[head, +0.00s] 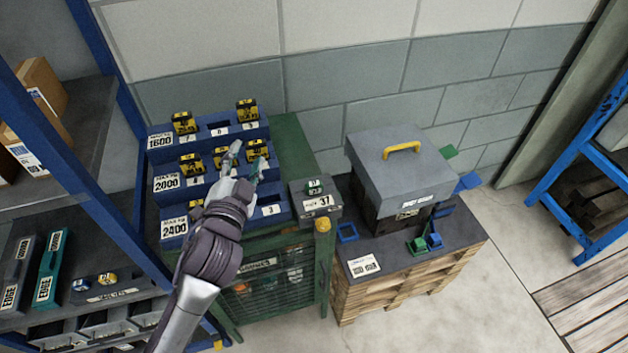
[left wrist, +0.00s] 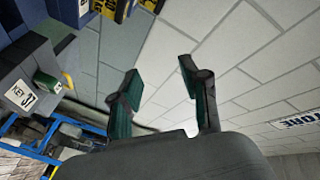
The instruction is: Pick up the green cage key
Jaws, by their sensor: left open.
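The green cage key (head: 314,186) sits on a small grey holder (head: 321,205) labelled 37, on the green cage cabinet's top right. In the left wrist view the green key (left wrist: 46,82) shows at the left edge, beside the holder's white label. My left gripper (head: 246,160) is open and empty, above the blue stepped rack, to the left of the key and apart from it. Its two fingers (left wrist: 160,76) show spread in the left wrist view, with only wall between them. My right gripper is in neither view.
The blue stepped rack (head: 268,209) holds several yellow-and-black blocks. The green cage cabinet (head: 293,138) stands beneath. Right of it, a grey box with a yellow handle (head: 402,147) stands on a pallet stack (head: 400,287). Blue-framed shelving (head: 110,210) stands at left.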

